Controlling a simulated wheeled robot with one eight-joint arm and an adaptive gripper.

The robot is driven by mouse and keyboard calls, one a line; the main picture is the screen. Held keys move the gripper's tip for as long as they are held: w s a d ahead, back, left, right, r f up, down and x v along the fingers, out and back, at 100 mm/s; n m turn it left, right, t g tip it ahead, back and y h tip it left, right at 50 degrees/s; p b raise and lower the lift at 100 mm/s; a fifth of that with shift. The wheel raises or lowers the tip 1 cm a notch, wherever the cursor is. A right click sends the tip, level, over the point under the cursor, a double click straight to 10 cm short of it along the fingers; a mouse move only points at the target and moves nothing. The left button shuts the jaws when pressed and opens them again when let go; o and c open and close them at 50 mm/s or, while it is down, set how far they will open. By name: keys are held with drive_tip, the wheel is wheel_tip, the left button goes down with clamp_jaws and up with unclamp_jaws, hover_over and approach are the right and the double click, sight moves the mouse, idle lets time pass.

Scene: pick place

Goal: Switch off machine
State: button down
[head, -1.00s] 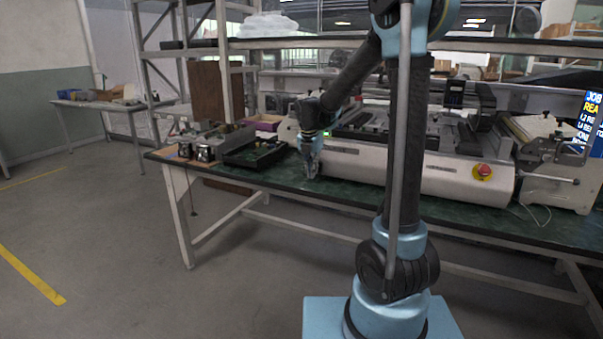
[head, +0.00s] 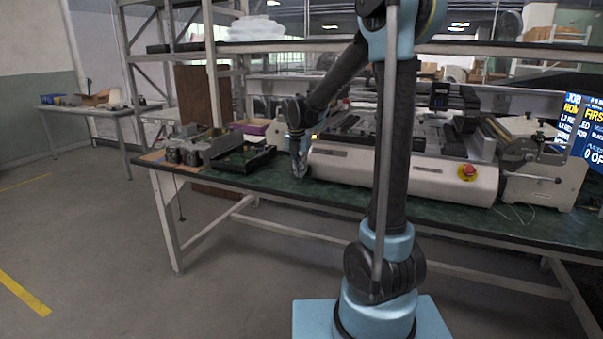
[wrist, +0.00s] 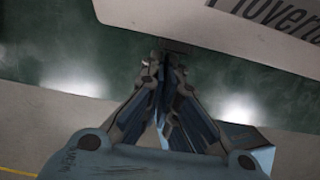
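The machine (head: 405,177) is a long, pale unit with a rounded front panel, standing on the green-topped bench. A red button on a yellow ring (head: 467,172) sits near the right end of its front. My gripper (head: 299,174) points down over the bench by the left end of the machine, far left of the red button. In the wrist view my gripper (wrist: 165,58) has its fingers drawn together with nothing clearly held. The machine's white panel with dark lettering (wrist: 255,25) lies just beyond the fingertips; whether they touch it cannot be told.
A black tray with a circuit board (head: 243,160) and metal parts (head: 195,148) lie on the bench left of my gripper. A blue text screen (head: 582,130) stands at the right. A shelf (head: 330,46) runs behind. The floor at the left is clear.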

drive_tip(key=shift+w, duration=0.1)
drive_tip(key=shift+s+a, duration=0.15)
drive_tip(key=shift+s, duration=0.2)
drive_tip(key=s, duration=0.1)
drive_tip(key=s+a+r, duration=0.1)
drive_tip(key=s, duration=0.1)
drive_tip(key=shift+s+a+r, duration=0.1)
drive_tip(key=shift+a+r, duration=0.15)
drive_tip(key=shift+r, duration=0.1)
drive_tip(key=w+v, duration=0.1)
drive_tip(key=v, duration=0.7)
drive_tip(key=shift+d+r, duration=0.25)
drive_tip(key=shift+r, duration=0.25)
drive_tip(key=shift+s+a+f+g+y, duration=0.1)
drive_tip(key=shift+a+f+g+y, duration=0.15)
drive_tip(key=shift+f+g, duration=0.35)
drive_tip(key=shift+r, duration=0.1)
